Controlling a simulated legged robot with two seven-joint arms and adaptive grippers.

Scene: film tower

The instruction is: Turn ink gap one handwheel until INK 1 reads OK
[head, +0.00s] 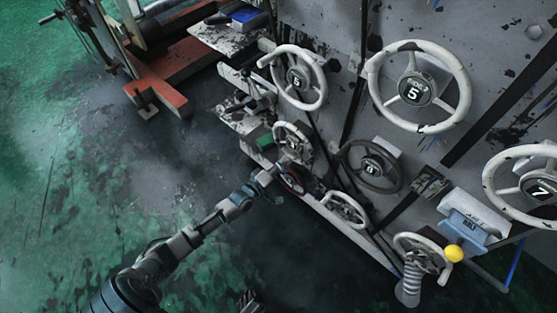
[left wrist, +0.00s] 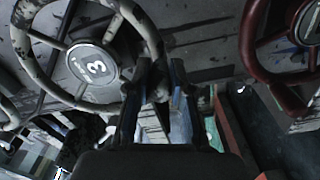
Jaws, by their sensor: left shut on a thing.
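My left gripper (head: 268,175) reaches in from the lower left to the small wheels low on the machine. In the left wrist view its two fingers (left wrist: 155,95) stand either side of the rim of a worn white handwheel marked 3 (left wrist: 22,38), shut on that rim. The same white handwheel (head: 280,130) appears just above the gripper in the head view. A dark red handwheel (head: 293,181) is close beside the gripper; it also shows in the left wrist view (left wrist: 252,35). No INK 1 reading is legible. A dark tip at the bottom edge may be my right gripper (head: 250,303).
Larger white handwheels marked 5 (head: 375,85) and 7 (head: 490,190) stick out from the grey panel. Green floor (head: 60,200) lies open at left.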

